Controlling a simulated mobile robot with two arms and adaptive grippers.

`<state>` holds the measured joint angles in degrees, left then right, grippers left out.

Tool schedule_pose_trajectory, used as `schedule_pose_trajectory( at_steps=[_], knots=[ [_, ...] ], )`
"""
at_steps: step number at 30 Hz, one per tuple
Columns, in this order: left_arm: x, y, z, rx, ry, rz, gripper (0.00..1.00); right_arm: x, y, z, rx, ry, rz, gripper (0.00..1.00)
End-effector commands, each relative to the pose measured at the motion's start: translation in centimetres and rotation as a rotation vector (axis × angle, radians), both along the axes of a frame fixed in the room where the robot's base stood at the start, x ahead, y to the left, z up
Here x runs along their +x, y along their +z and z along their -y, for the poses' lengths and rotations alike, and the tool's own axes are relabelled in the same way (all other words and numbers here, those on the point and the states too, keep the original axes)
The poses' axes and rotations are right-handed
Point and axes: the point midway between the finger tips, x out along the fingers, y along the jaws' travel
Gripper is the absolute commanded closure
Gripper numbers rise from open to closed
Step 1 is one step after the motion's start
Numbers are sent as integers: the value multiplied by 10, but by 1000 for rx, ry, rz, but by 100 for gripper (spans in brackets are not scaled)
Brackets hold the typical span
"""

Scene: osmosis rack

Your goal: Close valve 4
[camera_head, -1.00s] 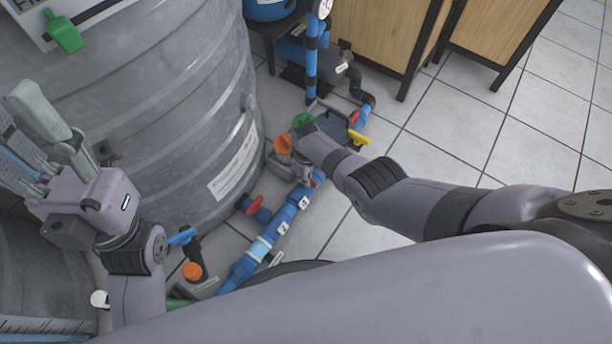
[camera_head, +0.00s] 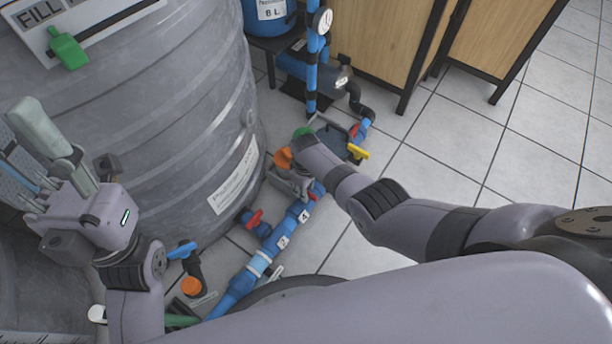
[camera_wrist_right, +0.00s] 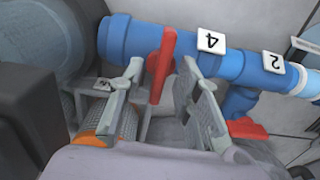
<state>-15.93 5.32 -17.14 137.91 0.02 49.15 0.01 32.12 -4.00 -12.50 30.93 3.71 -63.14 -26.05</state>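In the right wrist view, a red valve handle (camera_wrist_right: 163,66) stands out from the blue pipe (camera_wrist_right: 145,40) beside the label "4" (camera_wrist_right: 211,41). My right gripper (camera_wrist_right: 165,85) is open, with one finger on each side of this handle. I see gaps, so it does not look clamped. In the head view, my right gripper (camera_head: 298,184) is low over the pipe near label 4 (camera_head: 304,215), and my wrist hides most of the handle. My left gripper (camera_head: 38,150) is raised beside the grey tank at the left, with its fingers apart and empty.
A second red handle (camera_head: 255,218) sits near label 2 (camera_head: 283,242). A large grey tank (camera_head: 150,130) stands left, wooden cabinets (camera_head: 380,40) behind. The tiled floor (camera_head: 450,140) at right is clear.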

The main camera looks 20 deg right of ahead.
Motion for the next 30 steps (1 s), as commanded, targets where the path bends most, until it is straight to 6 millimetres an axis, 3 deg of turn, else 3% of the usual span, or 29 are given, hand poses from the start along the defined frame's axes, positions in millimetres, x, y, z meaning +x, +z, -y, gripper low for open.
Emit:
schedule_pose_trajectory(
  at_steps=[21,30],
  knots=[
    [0,0,0,0,-1,1,60,-1,100,0,0,0,2,69],
    [0,0,0,0,-1,2,60,-2,109,0,-1,0,-1,69]
  ],
)
